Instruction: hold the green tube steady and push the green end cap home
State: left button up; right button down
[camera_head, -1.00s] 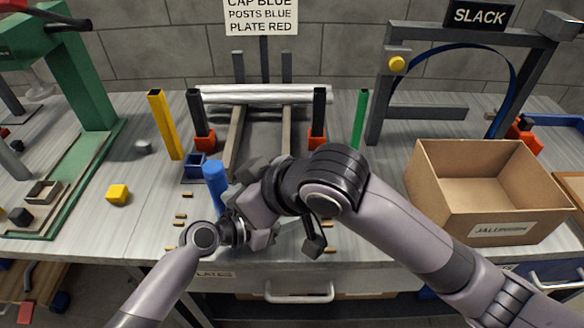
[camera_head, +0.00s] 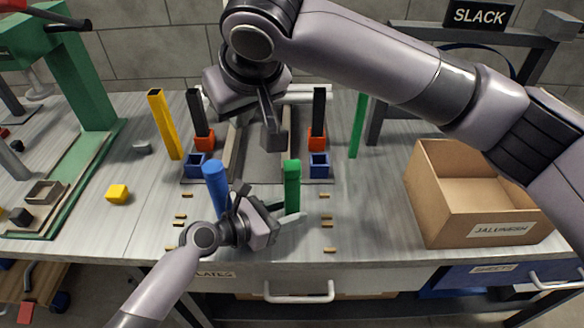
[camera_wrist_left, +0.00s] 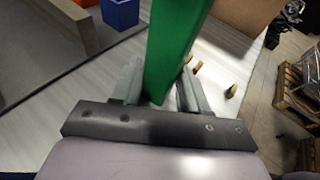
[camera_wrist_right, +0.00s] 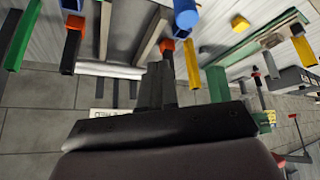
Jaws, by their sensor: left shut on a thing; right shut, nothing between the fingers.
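The green tube (camera_head: 292,193) stands upright near the front middle of the bench. Its top end (camera_head: 292,164) looks slightly wider, like the green end cap sitting on it; I cannot tell how deep it sits. My left gripper (camera_head: 290,217) is shut around the tube's lower part. In the left wrist view the tube (camera_wrist_left: 172,50) rises between the fingers, its top out of frame. My right gripper (camera_head: 273,138) is shut and empty, raised behind and left of the tube, apart from it. Its closed fingers show in the right wrist view (camera_wrist_right: 156,85).
A blue post (camera_head: 216,185) stands left of the tube. Blue sockets (camera_head: 319,165), black posts in orange bases (camera_head: 317,140) and another green post (camera_head: 359,125) stand behind. A cardboard box (camera_head: 480,215) is at the right. Small tan pieces lie on the bench.

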aim_at(291, 164)
jog(key=d+g, duration=0.1)
jog(key=d, duration=0.1)
jog(key=d+f+g+h, duration=0.1)
jog(key=d, duration=0.2)
jog(key=d+g+h, duration=0.1)
jog(key=d, duration=0.2)
jog(key=shift+w+f+m+g, duration=0.3)
jog(key=shift+w+f+m, duration=0.05)
jog(key=shift+w+m, duration=0.05)
jog(key=shift+s+x, duration=0.25)
jog(key=shift+x, duration=1.1)
jog(key=shift+s+x, duration=0.2)
jog(key=shift+x, duration=1.15)
jog(key=shift+d+f, duration=0.2)
jog(key=shift+f, duration=0.7)
jog(key=shift+w+a+v, duration=0.1)
jog(key=shift+w+v, duration=0.05)
jog(key=shift+v, duration=0.85)
jog(key=shift+w+a+v, duration=0.1)
jog(key=shift+w+v, duration=0.1)
jog(key=shift+v, duration=0.8)
jog(key=shift+w+a+v, duration=0.1)
jog(key=shift+w+v, duration=0.05)
jog(key=shift+v, duration=0.85)
pick_arm(q)
jog(key=o, duration=0.9)
pick_arm(e)
jog(key=shift+r, duration=0.1)
pick_arm(q)
jog(key=shift+s+a, duration=0.1)
